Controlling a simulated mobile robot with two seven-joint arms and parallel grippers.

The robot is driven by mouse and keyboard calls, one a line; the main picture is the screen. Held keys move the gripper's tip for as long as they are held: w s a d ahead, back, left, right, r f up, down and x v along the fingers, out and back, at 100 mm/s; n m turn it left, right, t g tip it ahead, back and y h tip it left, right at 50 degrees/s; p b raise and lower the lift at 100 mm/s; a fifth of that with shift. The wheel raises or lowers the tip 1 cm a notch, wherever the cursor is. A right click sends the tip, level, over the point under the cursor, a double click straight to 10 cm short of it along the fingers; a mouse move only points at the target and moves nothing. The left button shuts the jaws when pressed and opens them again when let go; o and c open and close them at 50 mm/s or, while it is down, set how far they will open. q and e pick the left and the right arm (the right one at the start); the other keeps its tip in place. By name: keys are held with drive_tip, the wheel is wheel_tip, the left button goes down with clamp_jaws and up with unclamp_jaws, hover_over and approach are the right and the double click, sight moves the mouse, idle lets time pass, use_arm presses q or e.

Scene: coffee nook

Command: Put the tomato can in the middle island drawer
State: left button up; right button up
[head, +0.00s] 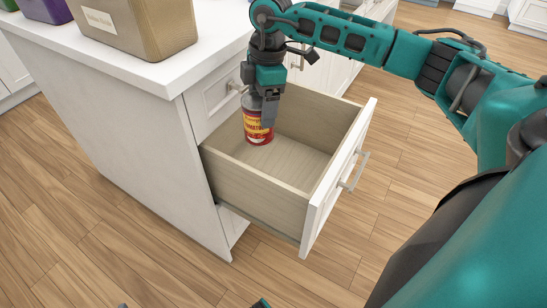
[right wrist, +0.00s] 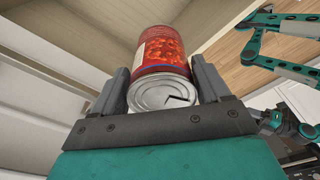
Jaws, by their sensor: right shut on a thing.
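The tomato can (head: 254,134) has a red and yellow label. It is upright inside the open island drawer (head: 250,189), towards its inner end; I cannot tell whether its base touches the drawer floor. My right gripper (head: 264,119) reaches down from above and is shut on the can. In the right wrist view the can (right wrist: 163,55) sits between the two fingers (right wrist: 162,90), its silver lid facing the camera. The drawer has pale wood walls and a white front with a bar handle. My left gripper cannot be made out.
The white island counter (head: 165,75) stands at the left, with a tan canister (head: 140,25) and a purple one (head: 45,10) on top. Most of the drawer floor is bare. Wooden floor is clear around it.

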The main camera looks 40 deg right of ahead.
sight(264, 145)
drive_tip(key=m, duration=0.2)
drive_tip(key=w+m, duration=0.1)
drive_tip(key=shift+w+d+f+m, duration=0.1)
drive_tip(key=shift+d+f+m, duration=0.2)
drive_tip(key=shift+d+f, duration=0.1)
drive_tip(key=shift+f, duration=0.15)
use_arm(q)
drive_tip(key=f+b, duration=0.1)
drive_tip(key=b, duration=0.1)
drive_tip(key=w+d+f+b, duration=0.1)
drive_tip(key=b, duration=0.1)
drive_tip(key=f+b, duration=0.1)
drive_tip(key=b, duration=0.1)
drive_tip(key=shift+w+d+f, duration=0.15)
drive_tip(key=shift+d+f, duration=0.15)
drive_tip(key=shift+f, duration=0.1)
use_arm(e)
wheel_tip(264, 145, down, 20)
drive_tip(key=shift+r, duration=0.2)
use_arm(q)
drive_tip(key=shift+a+f, duration=0.1)
drive_tip(key=shift+f, duration=0.05)
use_arm(e)
drive_tip(key=shift+f+t, duration=0.3)
drive_tip(key=shift+f, duration=0.25)
